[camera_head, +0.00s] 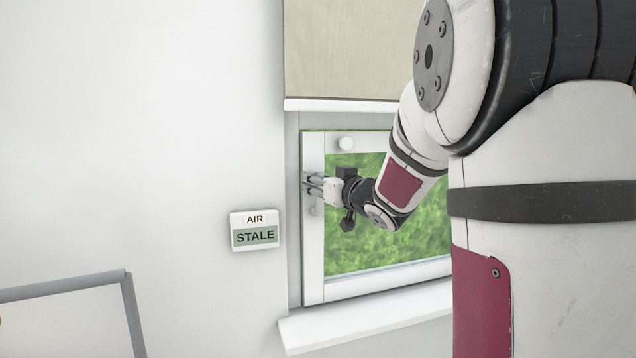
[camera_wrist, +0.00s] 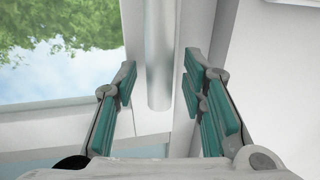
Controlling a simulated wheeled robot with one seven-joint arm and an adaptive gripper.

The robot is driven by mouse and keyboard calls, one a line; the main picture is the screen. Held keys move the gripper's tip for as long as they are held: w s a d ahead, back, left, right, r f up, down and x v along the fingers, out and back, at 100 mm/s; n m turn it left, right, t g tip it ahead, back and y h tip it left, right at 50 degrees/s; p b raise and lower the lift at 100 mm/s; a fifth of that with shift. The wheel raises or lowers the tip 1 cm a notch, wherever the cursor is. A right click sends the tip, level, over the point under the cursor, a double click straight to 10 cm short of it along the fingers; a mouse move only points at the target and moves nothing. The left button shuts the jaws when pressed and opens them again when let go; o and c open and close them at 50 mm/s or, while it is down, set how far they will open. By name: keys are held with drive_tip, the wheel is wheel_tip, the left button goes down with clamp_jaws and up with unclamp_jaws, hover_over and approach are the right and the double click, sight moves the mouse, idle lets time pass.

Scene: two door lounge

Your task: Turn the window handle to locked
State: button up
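The window handle (camera_wrist: 159,60) is a smooth light-grey bar. In the wrist view it runs down from the top edge and ends between the fingers of my gripper (camera_wrist: 160,66). The gripper is open, with teal pads on both sides of the bar and a visible gap on each side. In the head view my gripper (camera_head: 315,185) is at the left upright of the white window frame (camera_head: 313,255). It mostly hides the handle there, so I cannot tell the handle's angle from that view.
A blind (camera_head: 350,50) hangs above, and a sill (camera_head: 365,318) juts out below. A wall sign (camera_head: 255,231) reads "AIR STALE". A grey-edged panel (camera_head: 65,287) is at lower left.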

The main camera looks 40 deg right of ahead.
clamp_jaws()
drive_tip(key=shift+d, duration=0.15)
